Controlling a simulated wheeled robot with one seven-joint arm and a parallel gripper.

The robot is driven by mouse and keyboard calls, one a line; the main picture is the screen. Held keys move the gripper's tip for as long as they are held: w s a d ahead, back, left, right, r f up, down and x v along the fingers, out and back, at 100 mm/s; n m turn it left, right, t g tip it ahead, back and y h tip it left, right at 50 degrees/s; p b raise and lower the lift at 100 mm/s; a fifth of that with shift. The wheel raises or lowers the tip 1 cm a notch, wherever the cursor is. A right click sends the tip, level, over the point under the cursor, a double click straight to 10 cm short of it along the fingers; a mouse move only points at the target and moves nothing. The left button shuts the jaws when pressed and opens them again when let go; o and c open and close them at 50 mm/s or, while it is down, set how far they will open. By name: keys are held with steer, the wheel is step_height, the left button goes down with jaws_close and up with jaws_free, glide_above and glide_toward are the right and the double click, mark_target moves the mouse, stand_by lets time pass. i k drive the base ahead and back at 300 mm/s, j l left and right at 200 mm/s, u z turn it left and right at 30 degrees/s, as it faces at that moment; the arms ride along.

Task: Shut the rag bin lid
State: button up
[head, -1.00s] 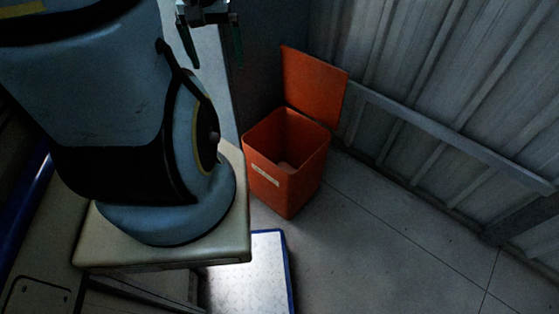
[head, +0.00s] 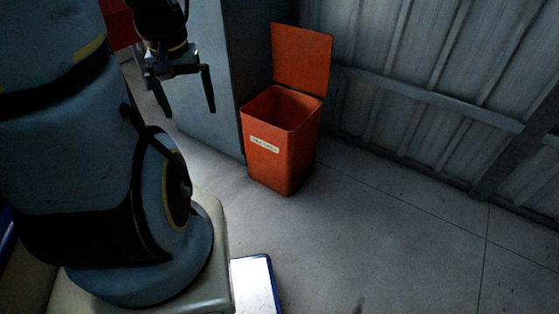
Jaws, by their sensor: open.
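The rag bin (head: 280,160) is an orange square bin with a white label on its front, standing on the floor near the wall. Its orange lid (head: 302,58) stands upright at the back edge, so the bin is open. The inside is dark and its contents cannot be made out. My gripper (head: 187,108) hangs to the left of the bin, pointing down, with its two dark fingers spread and nothing between them. It is apart from the bin and the lid.
A grey cabinet or column (head: 205,75) stands left of the bin, behind my gripper. A ribbed metal wall with a horizontal rail (head: 430,98) runs behind and to the right. The concrete floor (head: 390,225) in front and to the right is clear.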

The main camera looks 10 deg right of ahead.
mark_target(302, 58)
steer(key=i+l+u, duration=0.1)
steer(key=i+l, duration=0.2)
steer(key=i, duration=0.25)
steer(key=i+l, duration=0.4)
steer(key=i, duration=0.15)
steer(key=j+u, duration=0.05)
